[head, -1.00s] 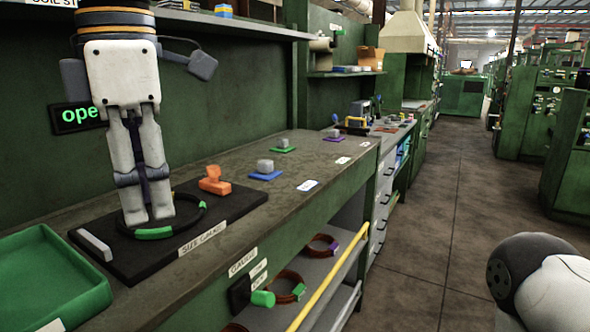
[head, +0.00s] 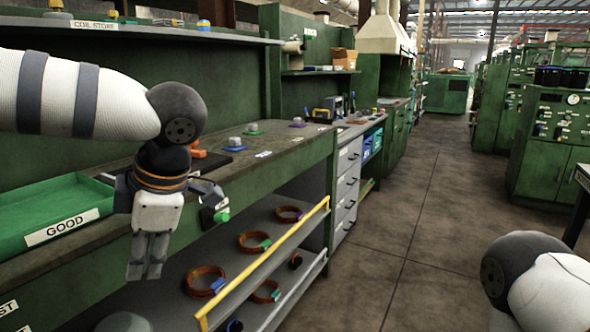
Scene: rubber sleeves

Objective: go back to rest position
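My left gripper (head: 146,274) hangs pointing down in front of the bench's front edge, left of the lower shelf. Its fingers are close together and nothing shows between them. My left arm crosses the upper left and hides part of the bench top. My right arm shows only as a white and black link at the lower right; its gripper is out of view.
The green bench (head: 262,170) carries a green tray labelled GOOD (head: 40,207) and an orange object (head: 196,149). Several reddish-brown rings (head: 205,280) lie on the shelf below, behind a yellow rail (head: 265,262). The aisle floor (head: 400,215) is clear.

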